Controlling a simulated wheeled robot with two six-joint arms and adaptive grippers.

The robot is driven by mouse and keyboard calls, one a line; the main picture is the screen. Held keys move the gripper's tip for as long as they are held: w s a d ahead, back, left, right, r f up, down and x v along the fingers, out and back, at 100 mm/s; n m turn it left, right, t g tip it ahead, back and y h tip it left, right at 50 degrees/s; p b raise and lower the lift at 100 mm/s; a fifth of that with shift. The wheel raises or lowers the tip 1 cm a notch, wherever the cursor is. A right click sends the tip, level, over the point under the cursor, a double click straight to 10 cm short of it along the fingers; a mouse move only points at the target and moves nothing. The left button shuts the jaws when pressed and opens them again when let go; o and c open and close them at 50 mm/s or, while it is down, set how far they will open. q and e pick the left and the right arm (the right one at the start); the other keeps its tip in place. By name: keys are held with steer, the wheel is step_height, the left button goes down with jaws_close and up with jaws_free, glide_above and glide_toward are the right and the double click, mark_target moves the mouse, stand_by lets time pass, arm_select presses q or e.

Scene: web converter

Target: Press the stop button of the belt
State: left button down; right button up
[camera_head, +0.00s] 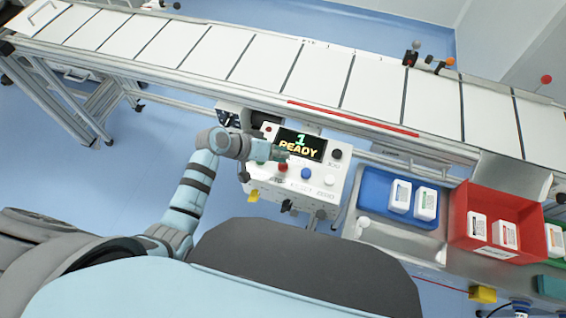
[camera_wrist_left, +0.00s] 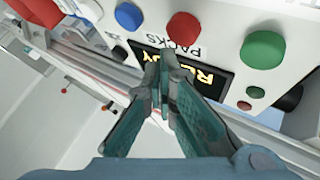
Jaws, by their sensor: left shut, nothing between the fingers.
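The control box (camera_head: 315,187) stands in front of the belt (camera_head: 310,72); its display reads "1 READY". A red button (camera_head: 283,167) sits below the display, with a blue button (camera_head: 306,173) to its right. The left wrist view shows the red button (camera_wrist_left: 183,28), a green button (camera_wrist_left: 264,49) and the blue button (camera_wrist_left: 129,16). My left gripper (camera_head: 284,154) is shut and empty over the box. In the wrist view its fingertips (camera_wrist_left: 160,66) overlap the display, just below the red button; I cannot tell whether they touch anything. My right gripper is not in view.
A blue bin (camera_head: 373,185) and a red bin (camera_head: 470,205) with white bottles stand right of the box. A white button (camera_head: 329,180) and a black knob (camera_head: 337,154) are also on the panel. Floor left of the box is clear.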

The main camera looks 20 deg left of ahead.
mark_target(281, 164)
arm_select(q)
step_height(281, 164, up, 5)
steer(key=p, duration=0.4)
steer(key=shift+f, duration=0.1)
steer(key=shift+s+f, duration=0.1)
stand_by(0.5)
steer(key=s+a+r+g+y, duration=0.1)
steer(key=s+a+y, duration=0.4)
steer(key=s, duration=0.7)
steer(key=s+a+r+g+y, duration=0.1)
steer(key=s+a+y, duration=0.2)
steer(key=s+a, duration=0.7)
steer(key=s+f+g+b, duration=0.1)
steer(key=s+f+b, duration=0.25)
steer(key=f, duration=1.85)
steer(key=s+f+n+g+b, duration=0.1)
steer(key=s+f+b, duration=0.1)
steer(key=s+f, duration=1.2)
step_height(281, 164, down, 2)
steer(key=shift+s+d+f, duration=0.1)
steer(key=shift+s+d, duration=0.05)
steer(key=shift+s, duration=0.05)
